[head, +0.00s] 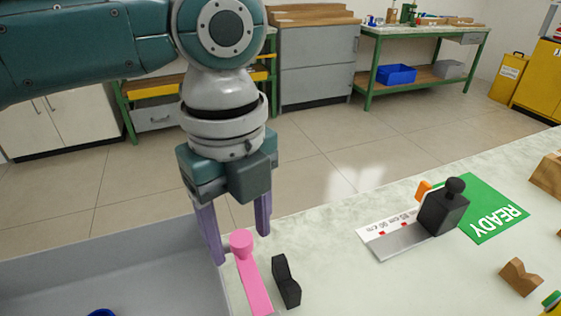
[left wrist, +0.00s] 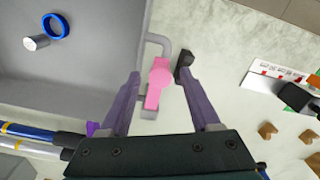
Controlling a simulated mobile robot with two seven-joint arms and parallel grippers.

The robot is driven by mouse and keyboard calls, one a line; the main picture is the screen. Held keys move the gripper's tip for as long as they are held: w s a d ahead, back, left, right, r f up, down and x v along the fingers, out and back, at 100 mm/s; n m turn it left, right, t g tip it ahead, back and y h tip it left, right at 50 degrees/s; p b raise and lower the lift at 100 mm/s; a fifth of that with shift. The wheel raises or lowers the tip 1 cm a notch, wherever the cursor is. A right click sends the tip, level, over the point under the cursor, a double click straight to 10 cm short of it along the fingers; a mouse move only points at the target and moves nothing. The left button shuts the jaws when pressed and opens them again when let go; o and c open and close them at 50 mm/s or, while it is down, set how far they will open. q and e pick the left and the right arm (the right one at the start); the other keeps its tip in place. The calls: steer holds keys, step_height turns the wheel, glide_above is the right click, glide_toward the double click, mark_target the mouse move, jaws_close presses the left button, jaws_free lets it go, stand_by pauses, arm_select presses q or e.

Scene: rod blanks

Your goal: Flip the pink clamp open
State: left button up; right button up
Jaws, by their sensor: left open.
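My right gripper is not in view.
A black notched block (head: 286,281) stands just right of the clamp, close to one finger. The grey tray (left wrist: 92,88) holds a blue ring (left wrist: 55,26) and a metal cylinder (left wrist: 37,42). Right are a measuring stop (head: 440,212), a green READY mat (head: 490,222) and a wooden notched block (head: 520,278).

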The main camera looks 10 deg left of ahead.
arm_select(q)
steer(key=shift+c, duration=0.3)
jaws_close()
stand_by(1.0)
